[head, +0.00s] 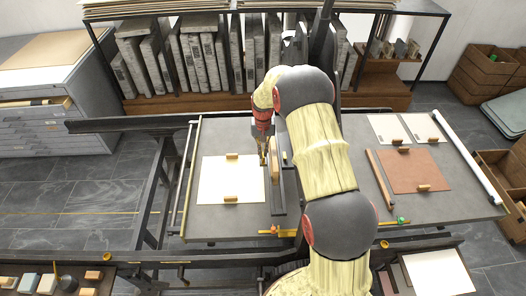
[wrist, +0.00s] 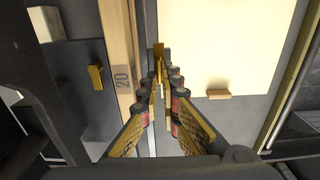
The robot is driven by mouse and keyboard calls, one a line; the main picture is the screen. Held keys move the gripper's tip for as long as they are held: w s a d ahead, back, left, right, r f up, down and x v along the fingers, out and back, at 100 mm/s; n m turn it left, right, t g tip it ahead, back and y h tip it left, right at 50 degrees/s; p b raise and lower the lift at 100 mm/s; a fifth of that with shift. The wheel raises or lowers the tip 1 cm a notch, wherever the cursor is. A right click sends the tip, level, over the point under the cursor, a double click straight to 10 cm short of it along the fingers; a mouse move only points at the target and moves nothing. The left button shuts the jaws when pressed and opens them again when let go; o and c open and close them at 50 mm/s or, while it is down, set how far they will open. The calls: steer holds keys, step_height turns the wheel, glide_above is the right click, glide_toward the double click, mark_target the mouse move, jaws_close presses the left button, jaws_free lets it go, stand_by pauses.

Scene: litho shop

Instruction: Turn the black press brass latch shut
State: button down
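The brass latch (wrist: 159,53) shows in the wrist view as a small upright brass-coloured piece beside a dark rail, just beyond my fingertips. My gripper (wrist: 162,84) points at it, with one finger on each side and only a narrow gap between them. I cannot tell whether the pads touch the latch. In the head view my gripper (head: 263,158) hangs at the middle of the black press's grey bed (head: 222,222), just right of a cream sheet (head: 225,183). The latch cannot be made out clearly there, being small and close to my fingers.
A wooden bar marked 20 (wrist: 121,75) stands close left of my fingers in the wrist view. Small wooden blocks hold the sheets. A brown sheet (head: 415,171) and a white roll (head: 467,157) lie at the bed's right. A shelf of slabs (head: 200,62) stands behind.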

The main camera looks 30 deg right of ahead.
steer(key=shift+n, duration=0.4)
steer(key=n+p, duration=0.1)
steer(key=n, duration=0.3)
steer(key=shift+a, duration=0.2)
steer(key=n, duration=0.5)
steer(key=shift+a+p, duration=0.25)
steer(key=shift+p, duration=0.15)
steer(key=n, duration=0.4)
steer(key=shift+s+a+r+n, duration=0.1)
steer(key=shift+s+a+n, duration=0.05)
steer(key=shift+n, duration=0.25)
steer(key=shift+s+a+n+p, duration=0.1)
steer(key=shift+n+p, duration=0.25)
steer(key=shift+n, duration=1.25)
steer(key=c, duration=2.1)
jaws_free()
steer(key=shift+o, duration=0.3)
